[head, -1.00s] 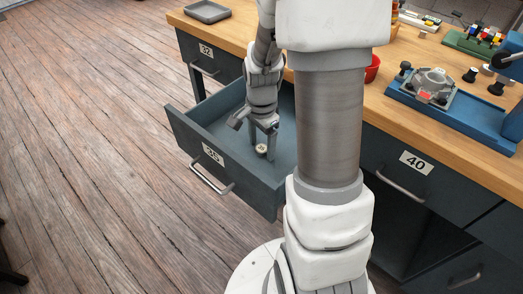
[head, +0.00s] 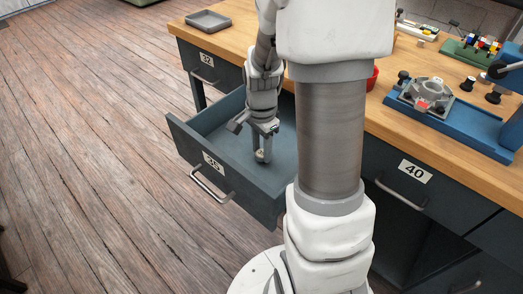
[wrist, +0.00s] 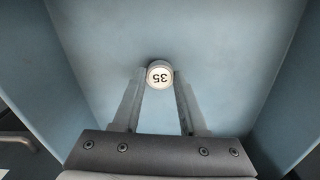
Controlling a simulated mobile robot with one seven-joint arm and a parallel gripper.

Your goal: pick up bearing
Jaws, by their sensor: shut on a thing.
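The bearing (head: 260,154) is a small pale round piece low inside the open blue-grey drawer (head: 235,190) labelled 35. My gripper (head: 263,150) points down into the drawer and is shut on the bearing. In the wrist view its two fingers (wrist: 160,84) press on the left and right sides of the disc. I cannot tell whether the bearing touches the drawer floor.
Drawer walls (wrist: 282,85) stand on both sides of my gripper, and the drawer floor around it is bare. The wooden bench (head: 235,38) holds a grey tray (head: 208,20) and a blue fixture (head: 450,115).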

